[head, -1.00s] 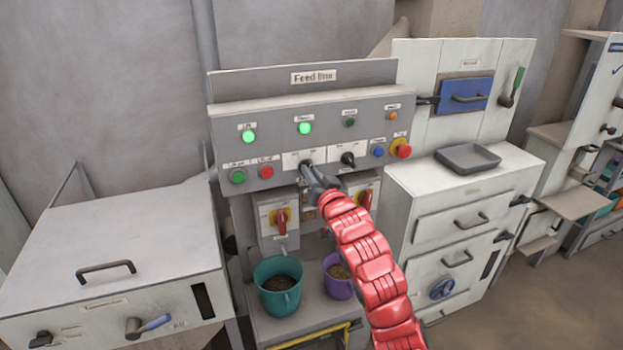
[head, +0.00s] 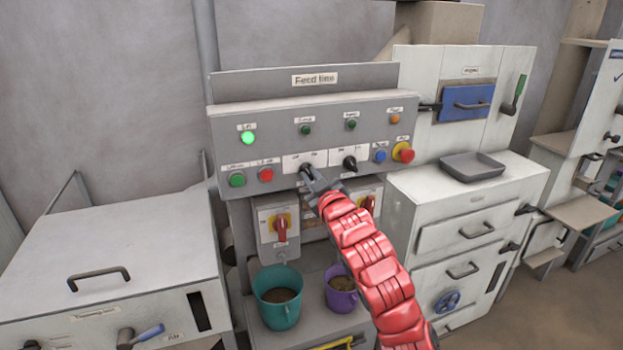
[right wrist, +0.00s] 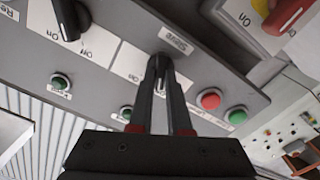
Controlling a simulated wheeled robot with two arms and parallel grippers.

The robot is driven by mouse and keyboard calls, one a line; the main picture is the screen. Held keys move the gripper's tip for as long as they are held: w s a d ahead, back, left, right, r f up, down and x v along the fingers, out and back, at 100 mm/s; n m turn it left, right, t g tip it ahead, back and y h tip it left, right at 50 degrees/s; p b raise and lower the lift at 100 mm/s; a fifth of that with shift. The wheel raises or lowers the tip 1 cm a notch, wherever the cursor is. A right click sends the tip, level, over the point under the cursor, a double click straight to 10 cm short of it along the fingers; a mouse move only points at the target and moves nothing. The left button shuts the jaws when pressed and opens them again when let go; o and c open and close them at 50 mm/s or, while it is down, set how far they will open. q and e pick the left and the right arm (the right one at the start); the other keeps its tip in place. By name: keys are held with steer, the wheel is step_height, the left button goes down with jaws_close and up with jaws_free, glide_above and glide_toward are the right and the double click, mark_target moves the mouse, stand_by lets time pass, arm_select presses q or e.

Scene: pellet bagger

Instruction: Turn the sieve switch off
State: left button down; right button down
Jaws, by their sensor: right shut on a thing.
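The sieve switch (head: 306,168) is a black rotary knob on a white plate on the grey Feed line panel (head: 230,115). It also shows in the right wrist view (right wrist: 160,62), with a "Sieve" label beside it. My right gripper (head: 309,179) is shut on this knob, with one finger on each side in the right wrist view (right wrist: 160,76). The fingers partly hide the knob, so its exact angle is hard to read. The lamp above the switch (head: 305,130) is dark green, unlit. My left gripper is not in view.
A second black knob (head: 350,163) sits just right of the switch. Red (head: 266,174) and green (head: 237,180) buttons are at left, a red mushroom button (head: 406,155) at right. Below are red-handled isolators (head: 281,225), a teal bucket (head: 279,311) and a purple bucket (head: 341,301).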

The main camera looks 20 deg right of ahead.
steer(key=shift+f+n, duration=0.15)
steer(key=shift+n, duration=0.25)
steer(key=c, duration=0.9)
jaws_free()
steer(key=shift+o, duration=0.2)
steer(key=shift+s, duration=0.55)
steer(key=s+p, duration=1.6)
steer(key=shift+s+d, duration=0.15)
steer(key=shift+d, duration=0.15)
